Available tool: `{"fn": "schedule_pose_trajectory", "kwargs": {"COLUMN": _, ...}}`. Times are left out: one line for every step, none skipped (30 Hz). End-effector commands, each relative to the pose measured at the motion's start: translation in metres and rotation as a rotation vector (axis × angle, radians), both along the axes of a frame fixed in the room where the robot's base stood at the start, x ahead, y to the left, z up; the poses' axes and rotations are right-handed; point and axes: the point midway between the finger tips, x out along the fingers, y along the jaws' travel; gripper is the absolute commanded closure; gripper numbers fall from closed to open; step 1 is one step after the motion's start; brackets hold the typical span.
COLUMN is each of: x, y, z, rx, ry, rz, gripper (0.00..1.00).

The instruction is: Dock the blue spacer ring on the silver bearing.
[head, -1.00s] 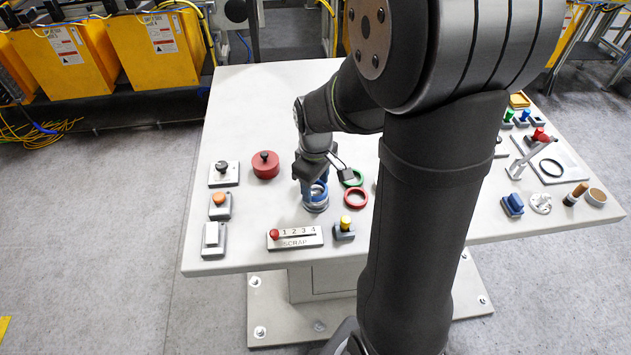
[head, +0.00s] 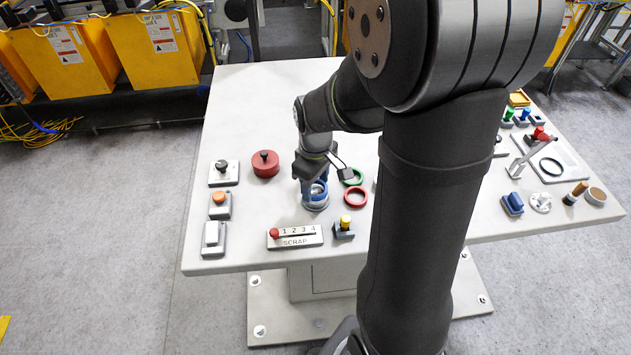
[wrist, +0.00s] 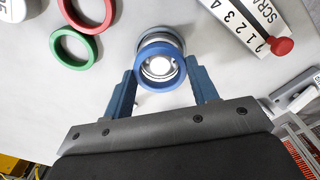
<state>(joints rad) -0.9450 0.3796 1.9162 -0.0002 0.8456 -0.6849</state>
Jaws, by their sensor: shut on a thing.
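The blue spacer ring (wrist: 143,74) is between the two blue fingers of my gripper (wrist: 161,78) in the wrist view, and the fingers are shut on it. The silver bearing (wrist: 158,37) shows behind the ring and through its hole, roughly in line with it. In the head view the blue ring (head: 319,190) is at my gripper (head: 314,187), just over the silver bearing (head: 316,206). I cannot tell whether the ring touches the bearing or is a little above it. My gripper hides part of both.
A red ring (head: 356,197) and a green ring (head: 353,176) lie close on the right. A SCRAP slider panel (head: 295,237) and a yellow-topped button (head: 345,229) are in front. A red knobbed disc (head: 265,164) stands at the left. The back left table area is clear.

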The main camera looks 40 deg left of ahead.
Motion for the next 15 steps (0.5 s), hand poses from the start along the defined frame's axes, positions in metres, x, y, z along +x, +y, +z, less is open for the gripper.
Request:
{"fn": "schedule_pose_trajectory", "kwargs": {"x": -0.0001, "y": -0.0001, "z": -0.001, "rx": 0.0, "ry": 0.0, "rz": 0.0, "gripper": 0.68}}
{"fn": "schedule_pose_trajectory", "kwargs": {"x": 0.0, "y": -0.0001, "z": -0.0016, "rx": 0.0, "ry": 0.0, "rz": 0.0, "gripper": 0.68}}
{"fn": "schedule_pose_trajectory", "kwargs": {"x": -0.0001, "y": -0.0001, "z": -0.0023, "rx": 0.0, "ry": 0.0, "rz": 0.0, "gripper": 0.68}}
{"fn": "schedule_pose_trajectory", "kwargs": {"x": 0.0, "y": 0.0, "z": -0.0029, "rx": 0.0, "ry": 0.0, "rz": 0.0, "gripper": 0.68}}
{"fn": "schedule_pose_trajectory", "kwargs": {"x": -0.0001, "y": -0.0001, "z": -0.0035, "rx": -0.001, "ry": 0.0, "rz": 0.0, "gripper": 0.68}}
{"fn": "schedule_pose_trajectory", "kwargs": {"x": -0.0001, "y": -0.0001, "z": -0.0043, "rx": -0.001, "ry": 0.001, "rz": 0.0, "gripper": 0.68}}
{"fn": "schedule_pose_trajectory", "kwargs": {"x": -0.0001, "y": -0.0001, "z": -0.0049, "rx": -0.001, "ry": 0.001, "rz": 0.0, "gripper": 0.68}}
{"fn": "schedule_pose_trajectory", "kwargs": {"x": -0.0001, "y": -0.0001, "z": -0.0055, "rx": -0.001, "ry": 0.001, "rz": 0.0, "gripper": 0.68}}
{"fn": "schedule_pose_trajectory", "kwargs": {"x": -0.0001, "y": -0.0001, "z": -0.0063, "rx": -0.001, "ry": 0.001, "rz": 0.0, "gripper": 0.68}}
{"fn": "schedule_pose_trajectory", "kwargs": {"x": -0.0001, "y": -0.0001, "z": -0.007, "rx": -0.001, "ry": 0.001, "rz": 0.0, "gripper": 0.68}}
{"fn": "schedule_pose_trajectory", "kwargs": {"x": -0.0001, "y": -0.0001, "z": -0.0076, "rx": -0.001, "ry": 0.001, "rz": 0.0, "gripper": 0.68}}
{"fn": "schedule_pose_trajectory", "kwargs": {"x": -0.0001, "y": -0.0001, "z": -0.0084, "rx": -0.001, "ry": 0.001, "rz": 0.0, "gripper": 0.68}}
{"fn": "schedule_pose_trajectory", "kwargs": {"x": -0.0001, "y": -0.0001, "z": -0.0091, "rx": -0.001, "ry": 0.001, "rz": 0.0, "gripper": 0.68}}
{"fn": "schedule_pose_trajectory", "kwargs": {"x": 0.0, "y": 0.0, "z": -0.0097, "rx": -0.001, "ry": 0.001, "rz": 0.0, "gripper": 0.68}}
{"fn": "schedule_pose_trajectory", "kwargs": {"x": 0.0, "y": 0.0, "z": -0.0106, "rx": -0.001, "ry": 0.001, "rz": 0.0, "gripper": 0.68}}
